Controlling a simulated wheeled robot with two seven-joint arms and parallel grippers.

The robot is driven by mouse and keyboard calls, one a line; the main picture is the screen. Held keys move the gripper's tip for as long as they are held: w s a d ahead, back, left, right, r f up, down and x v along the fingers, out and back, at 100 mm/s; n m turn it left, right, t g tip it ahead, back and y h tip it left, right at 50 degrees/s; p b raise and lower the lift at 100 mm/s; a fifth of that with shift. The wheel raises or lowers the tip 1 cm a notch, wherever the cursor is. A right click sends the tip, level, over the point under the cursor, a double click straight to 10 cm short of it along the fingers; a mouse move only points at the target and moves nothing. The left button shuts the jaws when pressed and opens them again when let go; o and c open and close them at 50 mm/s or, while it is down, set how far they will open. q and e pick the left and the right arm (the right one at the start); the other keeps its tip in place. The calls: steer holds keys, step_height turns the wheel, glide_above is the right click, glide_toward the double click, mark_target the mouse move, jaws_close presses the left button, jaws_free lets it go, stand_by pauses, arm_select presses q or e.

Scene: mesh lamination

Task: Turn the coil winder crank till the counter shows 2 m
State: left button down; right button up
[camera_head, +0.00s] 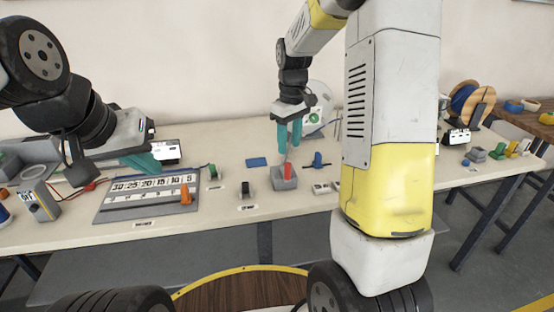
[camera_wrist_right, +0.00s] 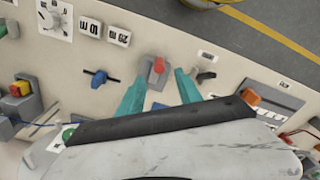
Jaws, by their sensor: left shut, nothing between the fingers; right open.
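A spool with round wooden flanges and blue winding (camera_head: 473,103), which looks like the coil winder, stands at the far right of the bench. A small white box (camera_head: 457,137) is in front of it; any figures on it are too small to read, and I cannot make out a crank. My right gripper (camera_head: 288,146) is open, pointing down above a red lever on a grey base (camera_head: 285,178). In the right wrist view the red lever (camera_wrist_right: 158,66) shows beyond and between the teal fingertips (camera_wrist_right: 159,81). My left gripper (camera_head: 155,165) is shut and empty above the left bench.
A grey board with a number scale and orange slider (camera_head: 145,202) lies below my left gripper. A blue pad (camera_head: 257,162), a blue-handled part (camera_head: 318,161) and small switches stand around the red lever. My right arm hides part of the bench before the spool.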

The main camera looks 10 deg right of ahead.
mark_target(288, 161)
steer(key=shift+w+f, duration=0.35)
steer(key=shift+f, duration=0.5)
step_height(288, 161, down, 8)
steer(key=shift+a+r, duration=0.1)
steer(key=shift+r, duration=0.15)
jaws_close()
